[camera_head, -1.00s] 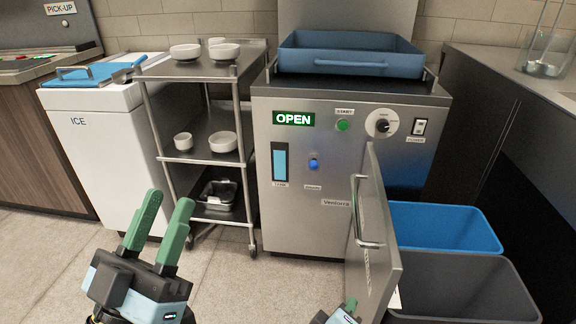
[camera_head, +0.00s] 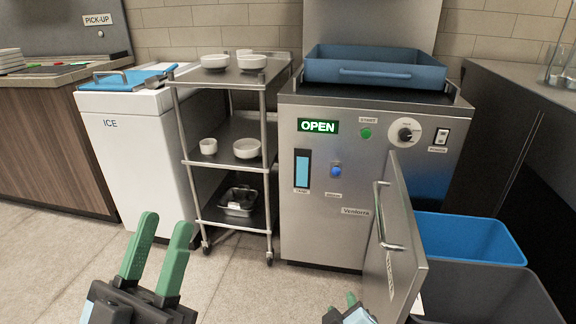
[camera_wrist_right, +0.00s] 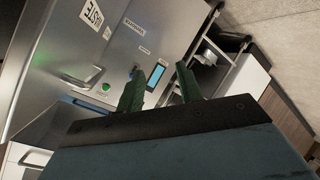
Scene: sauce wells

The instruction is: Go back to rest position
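My left gripper (camera_head: 156,258) is at the lower left of the head view, its two green fingers apart with nothing between them. It is in front of the ice bin and cart, touching neither. My right gripper (camera_head: 350,308) shows only in part at the bottom edge of the head view, left of the open machine door (camera_head: 395,240). In the right wrist view its two green fingers (camera_wrist_right: 160,88) are apart and empty, with the steel machine (camera_wrist_right: 110,50) beyond them.
The steel machine (camera_head: 345,225) shows a lit OPEN sign and carries a blue tray (camera_head: 375,72). A cart (camera_head: 228,222) with bowls and a white ice bin (camera_head: 130,160) stand left. Blue (camera_head: 465,240) and grey (camera_head: 495,290) bins stand right of the door. Floor in front is clear.

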